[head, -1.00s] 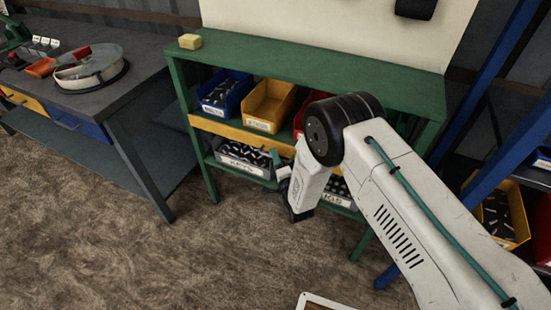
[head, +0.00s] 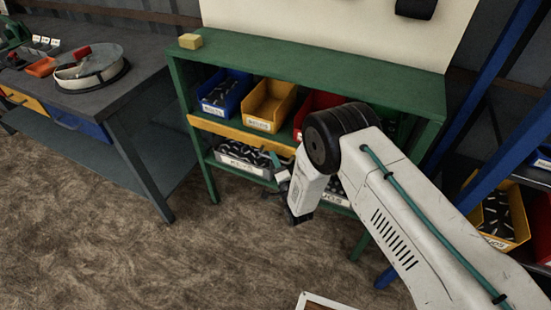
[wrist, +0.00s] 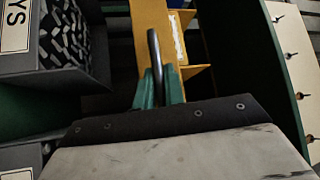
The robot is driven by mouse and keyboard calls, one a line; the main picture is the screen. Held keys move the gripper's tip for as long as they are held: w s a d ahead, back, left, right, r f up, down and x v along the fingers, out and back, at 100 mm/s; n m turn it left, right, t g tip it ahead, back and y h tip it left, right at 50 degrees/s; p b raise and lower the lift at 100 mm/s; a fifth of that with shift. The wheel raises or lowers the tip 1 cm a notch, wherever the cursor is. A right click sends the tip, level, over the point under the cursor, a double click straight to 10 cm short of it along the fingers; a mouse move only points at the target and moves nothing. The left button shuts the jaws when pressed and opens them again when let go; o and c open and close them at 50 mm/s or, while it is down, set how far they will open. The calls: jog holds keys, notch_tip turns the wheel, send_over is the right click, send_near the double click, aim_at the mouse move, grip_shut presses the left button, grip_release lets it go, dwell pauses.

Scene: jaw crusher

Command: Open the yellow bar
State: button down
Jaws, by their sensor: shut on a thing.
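The yellow bar (head: 238,134) runs along the front of the green rack's middle shelf, below the coloured bins. In the wrist view the yellow bar (wrist: 145,38) stands near upright in the picture, with a dark handle (wrist: 153,48) on it. My gripper's green fingers (wrist: 159,88) are closed around the lower part of this handle. The bar's right end is hidden behind my arm.
Blue (head: 221,95), yellow (head: 268,105) and red (head: 318,105) bins stand above the bar. A grey bin (head: 243,160) of dark pieces is below. A grey workbench (head: 125,110) stands left, and blue posts (head: 480,180) stand right.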

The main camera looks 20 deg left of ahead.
jog(key=shift+w+d+f+n+g+y, duration=0.15)
jog(key=shift+f+n+g+y, duration=0.75)
jog(key=shift+n+g+y, duration=2.15)
jog(key=shift+w+a+f+n+g+y, duration=0.15)
jog(key=shift+f+n+g+y, duration=0.95)
jog(key=shift+n, duration=3.7)
jog(key=shift+w+d+f+n+g+y, duration=0.15)
jog(key=shift+f+n+g+y, duration=0.55)
jog(key=shift+n+g+y, duration=2.45)
jog(key=shift+n+t+h, duration=0.5)
jog(key=shift+n+h, duration=0.3)
jog(key=shift+n, duration=0.3)
jog(key=c, duration=1.5)
grip_release()
